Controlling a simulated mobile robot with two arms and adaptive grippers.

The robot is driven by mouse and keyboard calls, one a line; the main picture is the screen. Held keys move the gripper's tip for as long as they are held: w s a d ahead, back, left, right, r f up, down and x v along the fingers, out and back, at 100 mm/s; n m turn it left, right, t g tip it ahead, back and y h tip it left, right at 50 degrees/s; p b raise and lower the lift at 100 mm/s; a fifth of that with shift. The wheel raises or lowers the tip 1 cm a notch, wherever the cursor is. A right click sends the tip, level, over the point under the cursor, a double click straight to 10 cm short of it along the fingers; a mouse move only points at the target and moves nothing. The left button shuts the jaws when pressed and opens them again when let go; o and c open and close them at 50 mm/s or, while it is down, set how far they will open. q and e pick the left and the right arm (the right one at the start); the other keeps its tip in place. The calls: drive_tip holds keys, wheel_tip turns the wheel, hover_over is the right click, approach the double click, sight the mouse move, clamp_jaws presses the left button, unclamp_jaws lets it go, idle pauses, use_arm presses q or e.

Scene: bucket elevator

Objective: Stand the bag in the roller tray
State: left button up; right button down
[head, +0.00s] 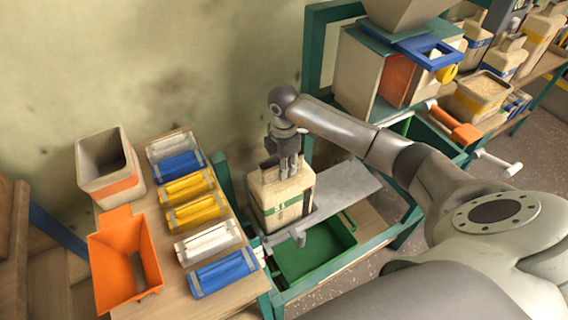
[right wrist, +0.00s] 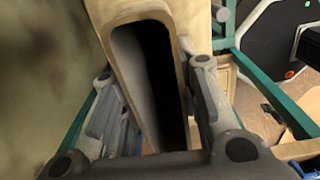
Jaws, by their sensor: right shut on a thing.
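In the right wrist view the bag's tan rim (right wrist: 96,20) surrounds a dark opening between my fingers (right wrist: 155,110). A grey metal tray (head: 345,188), which looks like the roller tray, lies beside and under the bag. I cannot tell whether the bag's base rests on it. My left gripper is not in view.
A green bin (head: 318,250) sits low in front of the bag. To the left, a wooden table (head: 165,222) holds an orange scoop (head: 125,250), a tan container (head: 108,165) and several coloured packets. A hopper machine (head: 385,75) and filled containers stand at the back right.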

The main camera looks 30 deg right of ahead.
drive_tip(key=c, duration=1)
unclamp_jaws()
wheel_tip(320, 180, up, 12)
